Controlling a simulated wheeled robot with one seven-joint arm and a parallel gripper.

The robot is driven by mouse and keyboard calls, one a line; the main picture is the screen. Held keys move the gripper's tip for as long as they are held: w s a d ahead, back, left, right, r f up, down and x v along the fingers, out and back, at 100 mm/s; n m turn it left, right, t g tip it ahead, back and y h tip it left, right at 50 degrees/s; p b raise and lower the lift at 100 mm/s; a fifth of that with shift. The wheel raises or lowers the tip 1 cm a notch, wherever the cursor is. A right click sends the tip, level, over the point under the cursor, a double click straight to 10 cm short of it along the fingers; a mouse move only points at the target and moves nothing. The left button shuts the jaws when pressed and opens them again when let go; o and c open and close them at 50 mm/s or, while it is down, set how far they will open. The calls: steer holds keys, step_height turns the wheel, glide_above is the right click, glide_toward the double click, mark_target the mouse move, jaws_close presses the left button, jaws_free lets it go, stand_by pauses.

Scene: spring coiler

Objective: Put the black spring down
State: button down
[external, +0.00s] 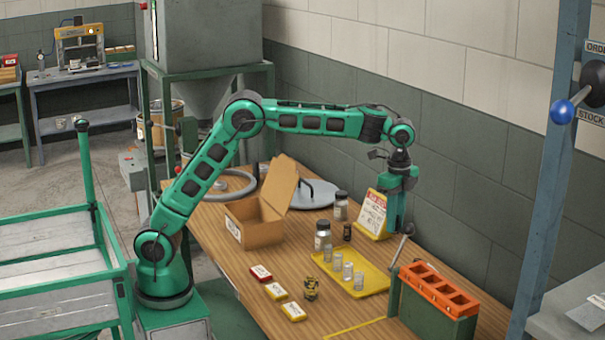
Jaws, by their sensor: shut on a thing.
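My gripper (397,228) points down above the right side of the workbench, just behind the green block with the orange rack. It is shut. The black spring in it is hardly visible, hidden by the green fingers and too small to make out.
An orange rack with square compartments (440,284) sits on a green block close to my gripper, a grey lever (400,252) beside it. A sign (372,213), jars (323,236) and an open cardboard box (258,222) stand behind. Small cartons (293,311) lie in front.

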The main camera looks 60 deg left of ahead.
steer(key=w+a+n, duration=0.1)
steer(key=w+a, duration=0.1)
steer(key=w, duration=0.5)
steer(key=d+f, duration=0.2)
steer(key=d, duration=0.1)
steer(key=d+f, duration=0.3)
steer(key=d, duration=0.1)
steer(key=d+f, duration=0.2)
steer(key=d, duration=0.2)
steer(key=shift+w+d+f, duration=0.15)
steer(key=shift+w+f, duration=0.05)
steer(key=shift+w, duration=0.2)
steer(key=shift+f, duration=2.05)
steer(key=shift+f, duration=0.1)
steer(key=c, duration=1.6)
jaws_free()
steer(key=shift+o, duration=0.2)
